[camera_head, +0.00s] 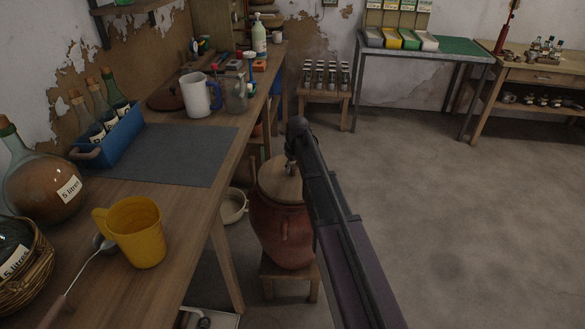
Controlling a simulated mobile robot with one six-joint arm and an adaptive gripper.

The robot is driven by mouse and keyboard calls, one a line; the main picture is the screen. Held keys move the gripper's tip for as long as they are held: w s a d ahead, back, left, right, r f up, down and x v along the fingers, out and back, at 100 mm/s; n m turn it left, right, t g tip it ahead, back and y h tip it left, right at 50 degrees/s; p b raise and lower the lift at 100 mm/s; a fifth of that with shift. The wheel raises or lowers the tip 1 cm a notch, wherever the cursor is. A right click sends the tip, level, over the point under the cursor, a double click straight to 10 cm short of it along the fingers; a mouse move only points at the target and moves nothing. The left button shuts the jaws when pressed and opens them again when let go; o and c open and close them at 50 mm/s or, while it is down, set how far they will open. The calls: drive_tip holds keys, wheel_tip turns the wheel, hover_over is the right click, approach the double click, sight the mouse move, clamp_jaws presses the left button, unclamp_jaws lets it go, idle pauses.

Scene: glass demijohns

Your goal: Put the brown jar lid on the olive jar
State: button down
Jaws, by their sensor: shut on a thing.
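A reddish-brown olive jar (283,232) with side handles stands upright on a low wooden stool beside the workbench. A round, flat, light-brown jar lid (277,185) covers its mouth. My gripper (291,170) is at the top of the lid, shut on what looks like its knob, which is mostly hidden. My arm comes in from the lower right and hides the right side of the jar and part of the lid. I cannot tell whether the lid rests on the rim or hangs just above it.
The workbench (190,215) on the left carries a yellow jug (138,235), a white jug (197,94), a blue bottle carrier (112,140), a glass demijohn (40,185) and a dark brown round object (165,98). A pale bowl (233,207) sits left of the jar. The floor to the right is clear.

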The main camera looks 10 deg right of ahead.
drive_tip(key=shift+f+b, duration=0.4)
idle(1.0)
idle(0.4)
drive_tip(key=shift+c, duration=1.1)
unclamp_jaws()
drive_tip(key=shift+o, duration=1.1)
drive_tip(key=shift+r, duration=0.2)
drive_tip(key=shift+s+d+r+p, duration=0.1)
drive_tip(key=shift+s+r+p, duration=0.05)
drive_tip(key=shift+r+p, duration=1)
drive_tip(key=shift+s+d+r+p, duration=0.1)
drive_tip(key=shift+s+r+p, duration=0.1)
drive_tip(key=shift+r+p, duration=0.9)
drive_tip(key=shift+s+d+r+p, duration=0.1)
drive_tip(key=shift+s+r+p, duration=0.05)
drive_tip(key=shift+r+p, duration=1)
drive_tip(key=shift+s+f, duration=0.1)
drive_tip(key=s+r+m+p, duration=0.2)
drive_tip(key=s, duration=1.2)
drive_tip(key=s+r+m+g+p, duration=0.1)
drive_tip(key=s+r+m+p, duration=0.1)
drive_tip(key=s, duration=1.2)
drive_tip(key=shift+a+m+g+h, duration=0.3)
drive_tip(key=shift+a+m+h, duration=0.1)
